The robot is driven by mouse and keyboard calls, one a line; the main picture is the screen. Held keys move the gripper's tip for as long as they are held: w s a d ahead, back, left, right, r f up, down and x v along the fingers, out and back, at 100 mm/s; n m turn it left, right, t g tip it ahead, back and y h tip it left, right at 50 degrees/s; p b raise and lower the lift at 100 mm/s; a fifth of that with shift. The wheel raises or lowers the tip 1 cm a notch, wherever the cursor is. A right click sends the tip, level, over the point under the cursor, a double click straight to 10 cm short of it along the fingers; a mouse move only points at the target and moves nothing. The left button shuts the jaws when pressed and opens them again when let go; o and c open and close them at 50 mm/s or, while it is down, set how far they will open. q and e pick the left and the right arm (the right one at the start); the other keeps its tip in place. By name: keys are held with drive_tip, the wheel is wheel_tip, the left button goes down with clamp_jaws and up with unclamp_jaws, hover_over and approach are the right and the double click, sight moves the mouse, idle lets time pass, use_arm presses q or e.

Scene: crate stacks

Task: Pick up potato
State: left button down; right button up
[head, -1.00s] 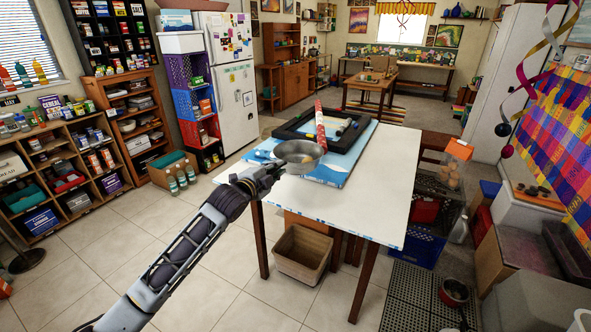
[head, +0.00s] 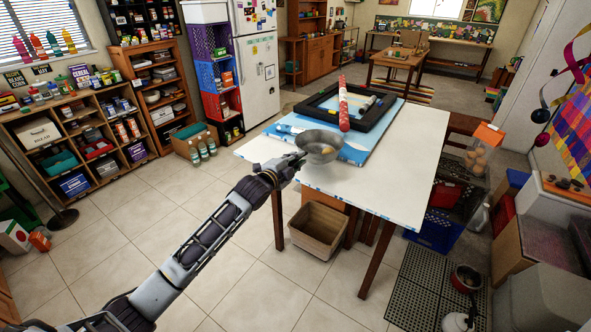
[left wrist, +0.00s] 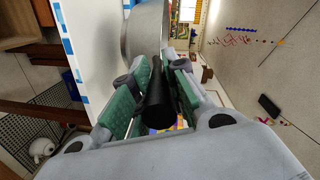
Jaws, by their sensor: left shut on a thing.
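My left gripper (head: 297,160) is shut on the black handle (left wrist: 158,100) of a grey metal pan (head: 318,139). The handle runs between the green finger pads in the left wrist view, where the pan's outer wall (left wrist: 140,35) also shows. The pan is at the near left edge of the white table, roughly level; whether it touches the table I cannot tell. A small orange-brown thing (head: 326,150) lies in the pan; it may be the potato, but it is too small to be sure. My right gripper is not in view.
The white table (head: 400,175) holds a blue board, a black frame (head: 365,118) and a red roll (head: 343,105). An empty bin (head: 318,230) stands below. An orange-lidded clear container (head: 480,160) with brownish round things is at right.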

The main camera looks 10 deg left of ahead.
use_arm(q)
drive_tip(key=shift+f, duration=0.25)
wheel_tip(320, 180, down, 3)
drive_tip(key=shift+f, duration=0.1)
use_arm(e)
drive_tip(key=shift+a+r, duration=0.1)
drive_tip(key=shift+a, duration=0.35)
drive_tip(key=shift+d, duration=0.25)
use_arm(q)
drive_tip(key=c, duration=1.4)
unclamp_jaws()
drive_tip(key=shift+s+f, duration=0.1)
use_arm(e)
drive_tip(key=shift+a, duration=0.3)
